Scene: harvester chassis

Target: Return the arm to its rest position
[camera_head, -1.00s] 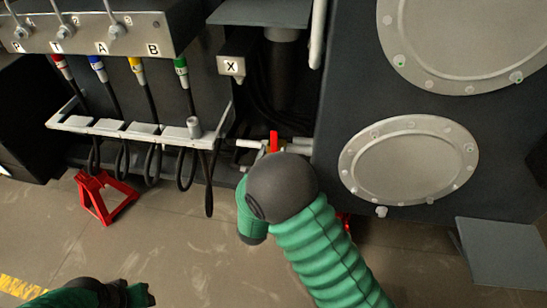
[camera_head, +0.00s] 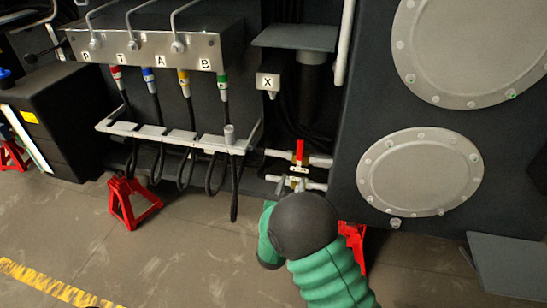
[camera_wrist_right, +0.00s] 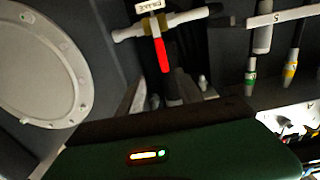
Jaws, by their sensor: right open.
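My right arm, green with a dark round joint, reaches in from the bottom in the head view. Its gripper (camera_head: 291,184) is mostly hidden behind that joint, just below the valve with a red handle (camera_head: 299,152). In the right wrist view the grey fingers of this gripper (camera_wrist_right: 170,92) stand apart. The red handle (camera_wrist_right: 162,54) shows beyond the gap between them, below a pipe with a white label. No object is held between the fingers. At most a small dark scrap of my left arm shows at the bottom left edge of the head view.
A valve block (camera_head: 150,48) with levers and coloured hose couplings is at the upper left, above a hose rack (camera_head: 165,137). A red stand (camera_head: 130,203) and another red stand (camera_head: 354,245) are on the floor. The chassis panel has round covers (camera_head: 420,172). Open floor lies lower left.

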